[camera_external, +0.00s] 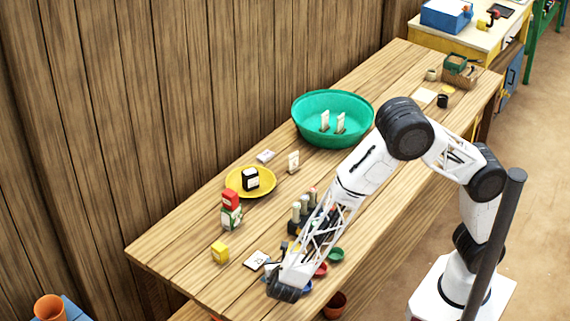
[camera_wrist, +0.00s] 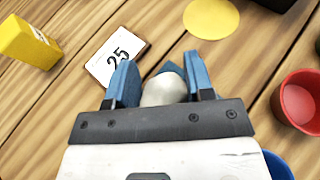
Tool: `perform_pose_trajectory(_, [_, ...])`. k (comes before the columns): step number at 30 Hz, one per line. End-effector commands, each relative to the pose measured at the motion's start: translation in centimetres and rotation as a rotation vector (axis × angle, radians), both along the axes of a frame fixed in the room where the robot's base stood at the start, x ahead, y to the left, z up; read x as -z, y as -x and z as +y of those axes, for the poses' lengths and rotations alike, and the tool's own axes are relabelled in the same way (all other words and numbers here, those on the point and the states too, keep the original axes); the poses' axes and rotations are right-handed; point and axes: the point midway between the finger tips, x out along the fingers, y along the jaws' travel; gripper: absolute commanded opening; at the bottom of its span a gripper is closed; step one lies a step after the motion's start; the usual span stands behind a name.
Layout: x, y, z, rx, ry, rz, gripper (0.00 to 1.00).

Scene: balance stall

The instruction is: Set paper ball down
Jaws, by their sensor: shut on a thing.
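The paper ball (camera_wrist: 163,91) is a whitish rounded lump between the two blue fingers of my gripper (camera_wrist: 161,80) in the wrist view. My gripper is shut on it. A bit of blue shows just beyond the ball, and I cannot tell what it is. In the external view my gripper (camera_external: 272,271) is low over the near end of the wooden table (camera_external: 185,277), and the ball cannot be made out there.
A yellow block (camera_wrist: 28,42) stands left of the card. A yellow disc (camera_wrist: 211,18) lies beyond my gripper. A red cup (camera_wrist: 300,101) is close on the right, with a blue one (camera_wrist: 279,168) below it. Bare planks show between card and disc.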

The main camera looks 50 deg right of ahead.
Motion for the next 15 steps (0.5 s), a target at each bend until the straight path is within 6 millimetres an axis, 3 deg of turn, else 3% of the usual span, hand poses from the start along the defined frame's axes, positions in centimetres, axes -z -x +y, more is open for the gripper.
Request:
perform_pose_trajectory(3, [0.21,0.01,-0.01,0.000,0.000,0.000,0.27])
perform_pose_trajectory(4, [0.16,0.00,0.00,0.000,0.000,0.000,0.53])
perform_pose_trajectory(8, [0.15,0.00,0.00,0.000,0.000,0.000,0.73])
perform_pose_trajectory(15, [0.14,0.00,0.00,0.000,0.000,0.000,0.75])
